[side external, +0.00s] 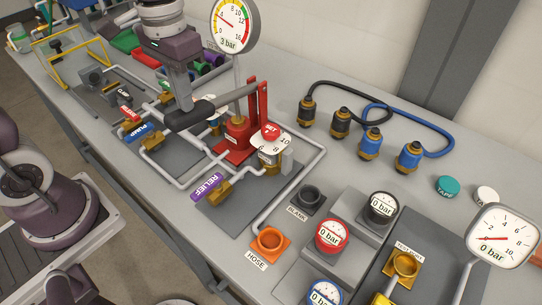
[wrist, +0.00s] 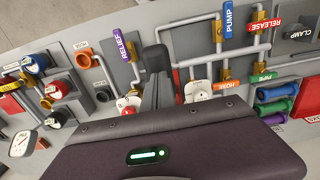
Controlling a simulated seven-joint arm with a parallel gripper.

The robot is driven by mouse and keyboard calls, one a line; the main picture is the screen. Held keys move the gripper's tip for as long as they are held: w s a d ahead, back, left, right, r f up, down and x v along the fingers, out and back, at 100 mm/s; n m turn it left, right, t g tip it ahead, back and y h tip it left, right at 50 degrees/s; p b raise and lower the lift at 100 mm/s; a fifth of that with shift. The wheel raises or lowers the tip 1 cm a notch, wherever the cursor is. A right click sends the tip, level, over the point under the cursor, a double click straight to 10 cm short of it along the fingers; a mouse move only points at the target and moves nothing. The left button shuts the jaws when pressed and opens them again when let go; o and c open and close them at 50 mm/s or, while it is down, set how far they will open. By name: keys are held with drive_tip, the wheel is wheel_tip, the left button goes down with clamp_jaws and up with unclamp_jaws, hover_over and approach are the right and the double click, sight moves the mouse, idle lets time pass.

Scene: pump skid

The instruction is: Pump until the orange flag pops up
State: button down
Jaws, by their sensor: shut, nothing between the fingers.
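The red hand pump (side external: 236,135) stands on the skid, with its lever (side external: 232,97) running left to a dark grip (side external: 190,116). My gripper (side external: 183,100) is shut and points down at the grip end of the lever. Its fingertips are at or just above the grip; I cannot tell whether they touch. In the wrist view a dark bar, apparently the grip (wrist: 155,60), shows just beyond my grey fingers (wrist: 158,95). The large round gauge (side external: 234,23) reads 3 bar. I cannot make out a raised orange flag.
Pipes cross the plate. Black and blue hoses (side external: 420,112) lie at the back. Small gauges (side external: 332,235) reading 0 bar stand at the front right.

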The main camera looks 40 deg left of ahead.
sight(190, 121)
drive_tip(key=shift+f, duration=3.1)
wheel_tip(190, 121, up, 9)
drive_tip(key=shift+f, duration=0.1)
idle(0.6)
idle(0.5)
wheel_tip(190, 121, up, 5)
drive_tip(key=shift+r, duration=0.1)
